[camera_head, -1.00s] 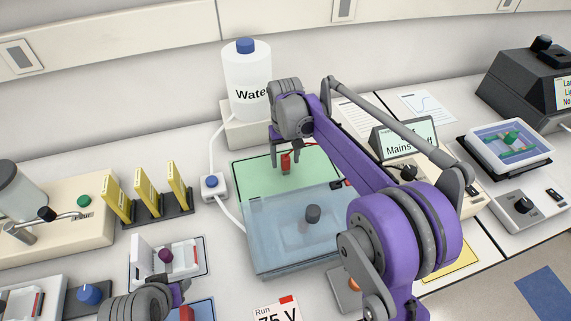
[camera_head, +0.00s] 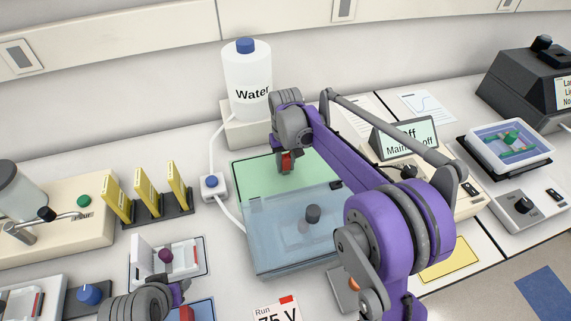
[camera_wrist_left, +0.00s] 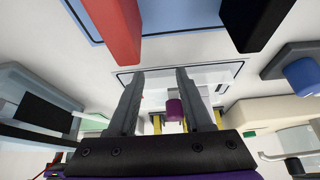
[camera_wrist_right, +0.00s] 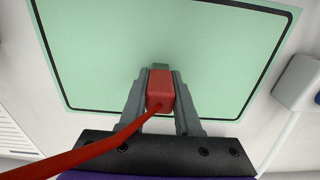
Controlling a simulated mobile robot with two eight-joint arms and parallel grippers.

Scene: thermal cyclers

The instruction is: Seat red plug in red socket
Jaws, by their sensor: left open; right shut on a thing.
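The red plug (camera_head: 286,162) is held between the fingers of my right gripper (camera_head: 286,158), above the green mat (camera_head: 255,171). In the right wrist view the red plug (camera_wrist_right: 160,90) sits between the grey fingertips, and a red cable runs from it to the lower left. My left gripper (camera_wrist_left: 160,75) is open and empty, with a purple knob (camera_wrist_left: 174,108) seen beyond its fingers. In the head view it is low on the left and only partly shown. I cannot make out the red socket in any view.
A clear bluish tank (camera_head: 285,245) stands in front of the mat. A water bottle (camera_head: 247,80) stands behind it, and a white switch box (camera_head: 213,187) with a cable is left of it. A supply's display (camera_head: 408,138) is partly behind my right arm. Yellow racks (camera_head: 147,195) stand left.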

